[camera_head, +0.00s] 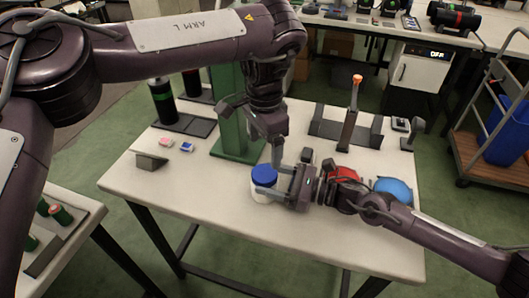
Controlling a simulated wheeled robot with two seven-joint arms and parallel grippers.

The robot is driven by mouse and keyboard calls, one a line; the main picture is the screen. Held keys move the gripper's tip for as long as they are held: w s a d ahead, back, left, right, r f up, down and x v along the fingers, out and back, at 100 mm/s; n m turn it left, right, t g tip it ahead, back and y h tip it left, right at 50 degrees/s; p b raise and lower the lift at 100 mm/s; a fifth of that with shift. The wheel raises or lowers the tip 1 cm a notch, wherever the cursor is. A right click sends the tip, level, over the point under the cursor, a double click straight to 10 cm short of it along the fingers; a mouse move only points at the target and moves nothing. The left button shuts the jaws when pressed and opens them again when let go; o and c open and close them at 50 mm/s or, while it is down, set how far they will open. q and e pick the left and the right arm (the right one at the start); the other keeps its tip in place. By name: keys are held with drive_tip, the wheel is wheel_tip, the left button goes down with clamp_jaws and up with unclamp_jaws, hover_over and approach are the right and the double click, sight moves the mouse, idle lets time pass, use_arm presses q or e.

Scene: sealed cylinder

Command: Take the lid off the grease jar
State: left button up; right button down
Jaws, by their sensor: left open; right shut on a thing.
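The grease jar (262,195) is a short white jar standing upright near the middle of the table. Its blue lid (264,175) sits on top. My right gripper (276,188) reaches in from the right and is shut on the jar's white body, just below the lid. My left gripper (276,156) is above and slightly behind the jar, pointing down. It is open and empty, close to the lid's right side. Whether it touches the lid cannot be told. The jar's right side is partly hidden by my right gripper.
A green column (228,110) stands behind the jar. A grey holder (325,127) with an orange-tipped upright tool (350,115) is behind right. A red object (344,173) and a blue dome (394,188) lie by my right arm. The table's (200,210) front left is clear.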

sight(264, 172)
use_arm(q)
drive_tip(key=m, duration=0.4)
drive_tip(key=shift+m, duration=0.3)
drive_tip(key=m, duration=0.4)
drive_tip(key=shift+m, duration=0.3)
drive_tip(key=m, duration=0.6)
drive_tip(key=shift+m, duration=0.3)
drive_tip(key=m, duration=0.8)
drive_tip(key=shift+m, duration=0.3)
drive_tip(key=m, duration=0.7)
drive_tip(key=shift+f+m, duration=0.1)
drive_tip(key=shift+m, duration=0.2)
drive_tip(key=shift+f, duration=3.95)
